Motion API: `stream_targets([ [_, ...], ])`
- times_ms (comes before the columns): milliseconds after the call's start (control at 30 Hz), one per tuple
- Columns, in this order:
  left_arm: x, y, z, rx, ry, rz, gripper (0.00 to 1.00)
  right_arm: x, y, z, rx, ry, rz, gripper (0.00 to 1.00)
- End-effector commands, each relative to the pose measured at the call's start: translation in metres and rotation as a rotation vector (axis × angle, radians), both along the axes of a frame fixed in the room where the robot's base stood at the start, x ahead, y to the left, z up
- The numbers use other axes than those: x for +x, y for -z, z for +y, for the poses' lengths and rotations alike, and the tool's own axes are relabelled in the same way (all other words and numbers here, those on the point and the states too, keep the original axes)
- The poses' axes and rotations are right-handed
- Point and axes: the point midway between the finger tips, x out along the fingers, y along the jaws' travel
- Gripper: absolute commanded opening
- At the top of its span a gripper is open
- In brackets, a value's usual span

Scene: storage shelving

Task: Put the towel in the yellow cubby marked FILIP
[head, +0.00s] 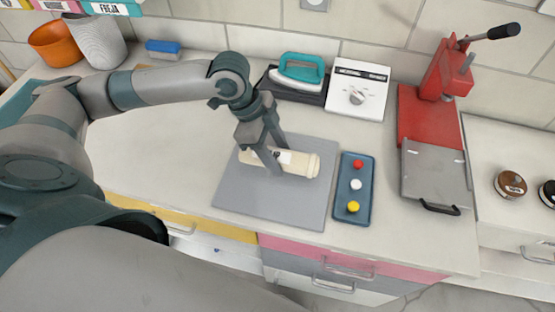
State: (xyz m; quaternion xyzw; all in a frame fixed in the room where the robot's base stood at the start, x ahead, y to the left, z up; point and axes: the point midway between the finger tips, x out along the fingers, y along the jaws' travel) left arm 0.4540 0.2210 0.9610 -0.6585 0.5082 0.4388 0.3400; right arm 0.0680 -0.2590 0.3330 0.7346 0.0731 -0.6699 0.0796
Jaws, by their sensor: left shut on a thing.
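A rolled cream towel (300,164) with a small white tag lies across the grey mat (310,205) on the counter. My left gripper (267,160) reaches down from above, with its fingers around the left part of the roll, shut on it. Whether the towel touches the mat or is just above it, I cannot tell. The yellow cubby marked FILIP is not visible. Only the lower edges of some coloured cubbies show at the top left, one with a label (109,8) that seems to read FREJA. My right gripper is not in view.
A blue tray (357,213) with red, white and yellow buttons lies right of the mat. Behind are a teal iron (301,67), a white dial box (357,88) and a red press (432,110). Orange (57,43) and grey (98,39) pots stand at left.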

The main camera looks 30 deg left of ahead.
Motion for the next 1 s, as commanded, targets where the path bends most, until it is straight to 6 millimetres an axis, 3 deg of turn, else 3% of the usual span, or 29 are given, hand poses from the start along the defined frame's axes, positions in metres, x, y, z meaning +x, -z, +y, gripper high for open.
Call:
stream_targets([
  [300, -0.001, 0.031, 0.0, -0.002, -0.001, -0.001, 0.19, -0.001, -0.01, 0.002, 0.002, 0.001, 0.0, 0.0],
  [700, 0.0, 0.035, 0.0, -0.001, -0.001, -0.002, 0.19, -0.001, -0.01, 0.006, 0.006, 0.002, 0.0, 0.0],
  [733, 0.0, 0.035, 0.0, -0.001, -0.001, -0.002, 0.55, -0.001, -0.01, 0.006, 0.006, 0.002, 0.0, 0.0],
  [767, 0.0, 0.035, 0.0, -0.001, -0.001, -0.002, 0.62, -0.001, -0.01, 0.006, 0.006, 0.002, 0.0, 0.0],
  [800, 0.0, 0.035, 0.0, -0.001, -0.001, -0.002, 0.66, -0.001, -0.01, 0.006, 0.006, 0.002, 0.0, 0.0],
  [1000, 0.0, 0.035, 0.0, -0.001, -0.001, -0.002, 0.66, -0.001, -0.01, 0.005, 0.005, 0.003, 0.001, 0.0],
])
